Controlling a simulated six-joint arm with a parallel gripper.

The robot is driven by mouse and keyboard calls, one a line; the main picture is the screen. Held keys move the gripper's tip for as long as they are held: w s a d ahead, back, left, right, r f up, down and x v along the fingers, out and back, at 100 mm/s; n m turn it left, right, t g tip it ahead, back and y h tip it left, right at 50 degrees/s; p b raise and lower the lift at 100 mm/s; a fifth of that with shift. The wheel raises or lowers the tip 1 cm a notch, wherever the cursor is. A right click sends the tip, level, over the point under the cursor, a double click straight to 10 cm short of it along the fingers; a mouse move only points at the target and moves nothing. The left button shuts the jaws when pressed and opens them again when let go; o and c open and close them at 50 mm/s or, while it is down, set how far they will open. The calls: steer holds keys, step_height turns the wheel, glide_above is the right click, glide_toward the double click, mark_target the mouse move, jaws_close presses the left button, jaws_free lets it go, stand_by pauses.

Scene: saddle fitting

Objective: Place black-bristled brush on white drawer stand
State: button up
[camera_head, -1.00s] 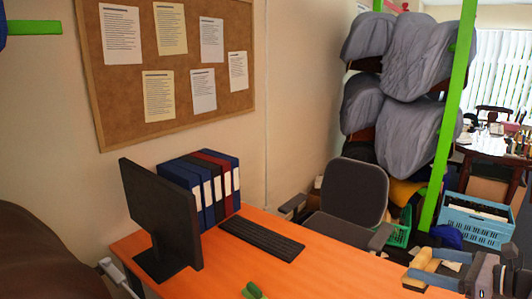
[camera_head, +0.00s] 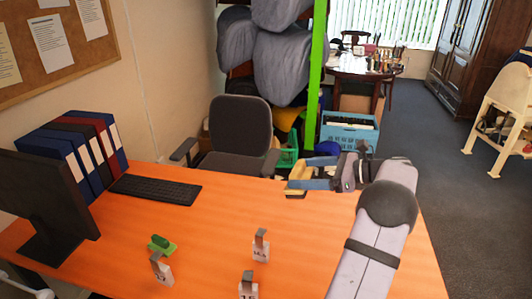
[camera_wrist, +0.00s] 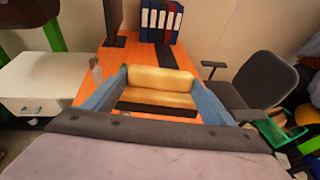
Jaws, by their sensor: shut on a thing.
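My gripper (camera_head: 306,184) is shut on the black-bristled brush (camera_head: 300,174) and holds it in the air by the desk's far right edge. In the wrist view, the brush (camera_wrist: 160,82) shows a yellow wooden body with a dark strip along its lower side. It sits between my two blue fingers (camera_wrist: 158,98). The white drawer stand (camera_wrist: 30,75) is at the left of the wrist view, beside the desk, with a bare top and a drawer front facing the camera. The stand is not clearly seen in the head view.
The orange desk (camera_head: 210,230) bears a monitor (camera_head: 40,190), binders (camera_head: 75,150), a keyboard (camera_head: 155,189), a green object (camera_head: 161,244) and small tagged stands (camera_head: 260,245). An office chair (camera_head: 240,135) stands behind it. The desk's middle has free room.

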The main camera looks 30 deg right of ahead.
steer(key=w+a+f+n+g+y+b, duration=0.2)
steer(key=w+a+f+b, duration=0.3)
steer(key=a, duration=0.8)
steer(key=w+a+f+n+g+y+b, duration=0.25)
steer(key=a+b, duration=0.45)
steer(key=a, duration=0.5)
steer(key=w+a+f+n+g+y+b, duration=0.3)
steer(key=a+b, duration=0.4)
steer(key=a, duration=0.6)
steer(key=s+a+f+n+g+b, duration=0.15)
steer(key=s+a+f+b, duration=0.25)
steer(key=a, duration=0.5)
steer(key=s+a+f+n+g+y+b, duration=0.1)
steer(key=s+a+f+g+b, duration=0.15)
steer(key=a+b, duration=0.4)
steer(key=s+a+f+n+g+b, duration=0.2)
steer(key=s+a+f, duration=0.2)
steer(key=a, duration=0.6)
steer(key=s+a+f+b, duration=0.3)
steer(key=a+f, duration=0.3)
steer(key=f, duration=0.2)
steer(key=s+a+f+m+t+y+b, duration=0.1)
steer(key=s+a+f+b, duration=0.2)
steer(key=a+f, duration=0.4)
steer(key=shift+a+f+b, duration=0.2)
steer(key=shift+f+b, duration=0.3)
steer(key=shift+b, duration=0.4)
steer(key=shift+t, duration=0.25)
steer(key=shift+f+b, duration=0.8)
steer(key=shift+f, duration=2.55)
